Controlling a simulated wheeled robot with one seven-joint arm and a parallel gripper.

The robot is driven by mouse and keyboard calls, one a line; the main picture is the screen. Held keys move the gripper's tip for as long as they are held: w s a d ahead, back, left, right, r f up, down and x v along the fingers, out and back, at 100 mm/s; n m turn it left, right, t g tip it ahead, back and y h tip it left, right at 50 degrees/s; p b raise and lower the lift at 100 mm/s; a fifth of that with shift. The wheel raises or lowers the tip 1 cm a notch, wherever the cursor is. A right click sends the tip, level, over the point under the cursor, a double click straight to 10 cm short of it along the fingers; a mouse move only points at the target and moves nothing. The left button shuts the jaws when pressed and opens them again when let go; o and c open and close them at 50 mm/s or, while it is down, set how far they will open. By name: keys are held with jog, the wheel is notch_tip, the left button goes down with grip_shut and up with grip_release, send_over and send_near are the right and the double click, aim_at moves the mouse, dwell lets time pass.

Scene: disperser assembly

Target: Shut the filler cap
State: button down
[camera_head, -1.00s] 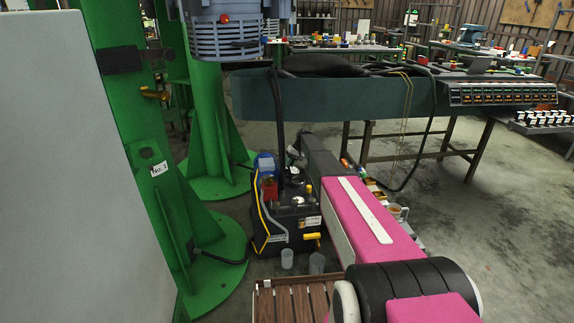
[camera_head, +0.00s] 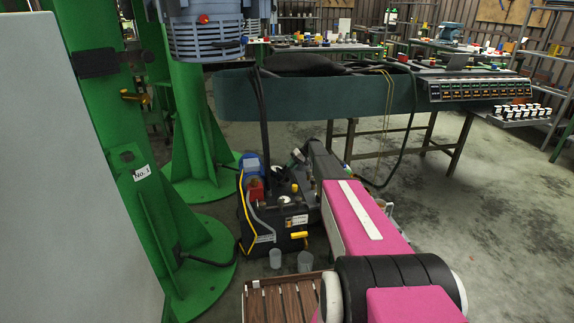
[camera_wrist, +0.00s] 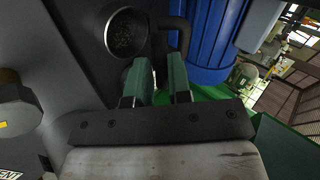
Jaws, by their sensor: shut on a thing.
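The black pump unit (camera_head: 275,225) stands on the floor at the picture's middle, with a blue motor (camera_head: 252,168) at its back left. The motor also shows in the wrist view (camera_wrist: 210,40). In the wrist view, the filler cap appears to be the dark round disc (camera_wrist: 127,33) just beyond my fingers. My gripper (camera_wrist: 160,65) has its two green fingers close together, a narrow gap between them, beside the disc and a dark bent piece. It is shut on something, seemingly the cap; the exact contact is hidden. In the head view my arm covers part of the unit.
Two clear cups (camera_head: 275,258) (camera_head: 305,262) stand before the unit, near a brown slatted crate (camera_head: 285,300). Green columns (camera_head: 145,180) rise at the left. Floor at the right is open.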

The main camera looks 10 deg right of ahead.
jog(key=shift+d+f, duration=0.45)
jog(key=shift+f, duration=0.3)
jog(key=shift+d+f, duration=0.4)
jog(key=shift+f, duration=0.3)
jog(key=c, duration=1.1)
grip_release()
jog(key=shift+w+a, duration=0.1)
jog(key=shift+a, duration=0.05)
jog(key=v, duration=1.1)
jog(key=shift+a, duration=0.1)
